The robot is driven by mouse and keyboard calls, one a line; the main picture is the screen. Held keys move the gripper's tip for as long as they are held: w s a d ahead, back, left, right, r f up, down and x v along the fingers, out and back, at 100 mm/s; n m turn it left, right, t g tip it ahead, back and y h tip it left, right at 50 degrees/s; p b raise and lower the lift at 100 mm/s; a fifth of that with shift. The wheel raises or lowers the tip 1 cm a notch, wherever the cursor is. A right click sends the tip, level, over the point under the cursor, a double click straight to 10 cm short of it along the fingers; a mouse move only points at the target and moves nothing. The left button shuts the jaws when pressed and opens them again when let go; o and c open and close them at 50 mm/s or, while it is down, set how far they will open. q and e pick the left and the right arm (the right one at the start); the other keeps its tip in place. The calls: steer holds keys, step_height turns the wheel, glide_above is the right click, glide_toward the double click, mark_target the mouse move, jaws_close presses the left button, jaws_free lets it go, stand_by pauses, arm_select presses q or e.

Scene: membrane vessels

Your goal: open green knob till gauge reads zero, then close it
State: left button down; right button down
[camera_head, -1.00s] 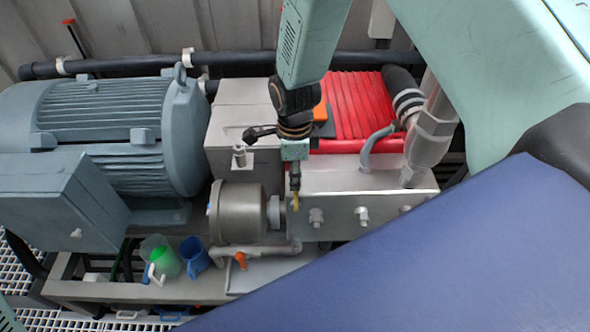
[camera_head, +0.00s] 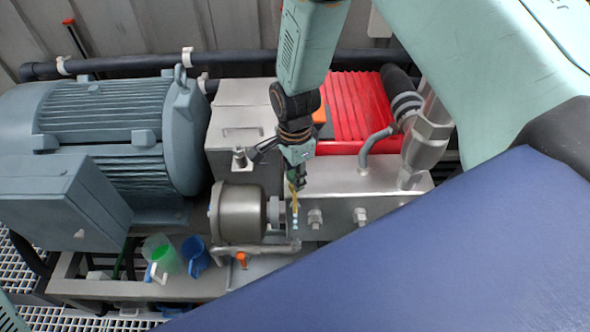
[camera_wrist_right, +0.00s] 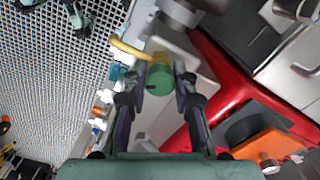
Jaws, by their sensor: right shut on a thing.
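My right gripper (camera_head: 294,189) hangs down in front of the steel block (camera_head: 385,181) in the head view. In the right wrist view my right gripper (camera_wrist_right: 159,88) has its two fingers on either side of the round green knob (camera_wrist_right: 159,79), shut on it. A yellow bent pipe or lever (camera_wrist_right: 130,49) shows just beyond the knob. In the head view the knob is hidden or too small to make out. I cannot make out a gauge face in either view. My left gripper is not in view.
A grey motor (camera_head: 110,135) stands at the left. A grey cylinder (camera_head: 238,213) sits just left of my right gripper. A red ribbed cover (camera_head: 355,105) lies behind it. Green (camera_head: 167,260) and blue (camera_head: 195,255) jugs stand on the frame at lower left.

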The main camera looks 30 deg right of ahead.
steer(key=shift+r+n+p, duration=0.1)
steer(key=shift+n+p, duration=0.3)
steer(key=shift+n, duration=0.7)
steer(key=shift+w+n, duration=0.1)
steer(key=shift+n, duration=0.9)
steer(key=shift+n+p, duration=0.65)
steer(key=shift+n, duration=1.65)
steer(key=shift+n+p, duration=0.5)
steer(key=shift+n, duration=0.6)
steer(key=n, duration=0.2)
steer(key=shift+n, duration=0.3)
steer(key=c, duration=1)
jaws_free()
